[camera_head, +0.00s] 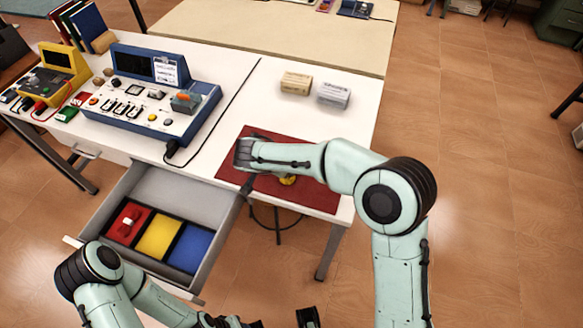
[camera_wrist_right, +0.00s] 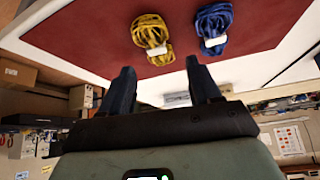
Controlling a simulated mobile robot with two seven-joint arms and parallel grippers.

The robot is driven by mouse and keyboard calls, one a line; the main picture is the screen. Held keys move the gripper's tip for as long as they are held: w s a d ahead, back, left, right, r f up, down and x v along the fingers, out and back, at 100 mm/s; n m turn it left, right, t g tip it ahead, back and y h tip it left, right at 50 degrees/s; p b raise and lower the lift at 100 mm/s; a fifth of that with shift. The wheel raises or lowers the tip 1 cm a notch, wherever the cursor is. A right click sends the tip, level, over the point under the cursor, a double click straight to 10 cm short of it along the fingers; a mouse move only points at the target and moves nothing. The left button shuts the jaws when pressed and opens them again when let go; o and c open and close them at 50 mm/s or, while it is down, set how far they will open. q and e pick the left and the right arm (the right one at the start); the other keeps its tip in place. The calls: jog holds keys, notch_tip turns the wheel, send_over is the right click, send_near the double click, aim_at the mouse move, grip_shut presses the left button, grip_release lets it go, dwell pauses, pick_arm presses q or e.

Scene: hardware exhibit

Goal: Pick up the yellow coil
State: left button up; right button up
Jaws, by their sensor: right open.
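The yellow coil (camera_head: 288,180) lies on the red mat (camera_head: 318,196) and is partly hidden by my right arm in the head view. In the right wrist view the yellow coil (camera_wrist_right: 152,34), with a white band, lies beyond the fingertips, beside a blue coil (camera_wrist_right: 213,27). My right gripper (camera_head: 247,187) is at the mat's left front edge, left of the yellow coil. Its fingers are apart and empty in the right wrist view (camera_wrist_right: 160,66). My left arm is low at the bottom of the head view; its jaws are not clearly shown.
An open drawer (camera_head: 178,186) has red, yellow and blue compartments; a red item with a white band (camera_head: 129,220) lies in the red one. A blue console (camera_head: 150,95) and yellow device (camera_head: 55,78) stand left. Two small boxes (camera_head: 296,83) (camera_head: 334,95) stand behind the mat.

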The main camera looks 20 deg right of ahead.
jog(key=p+x, duration=0.1)
jog(key=x, duration=0.5)
jog(key=shift+d+f, duration=0.1)
jog(key=shift+d, duration=0.2)
jog(key=shift+s, duration=0.1)
jog(key=shift+c, duration=0.3)
grip_shut()
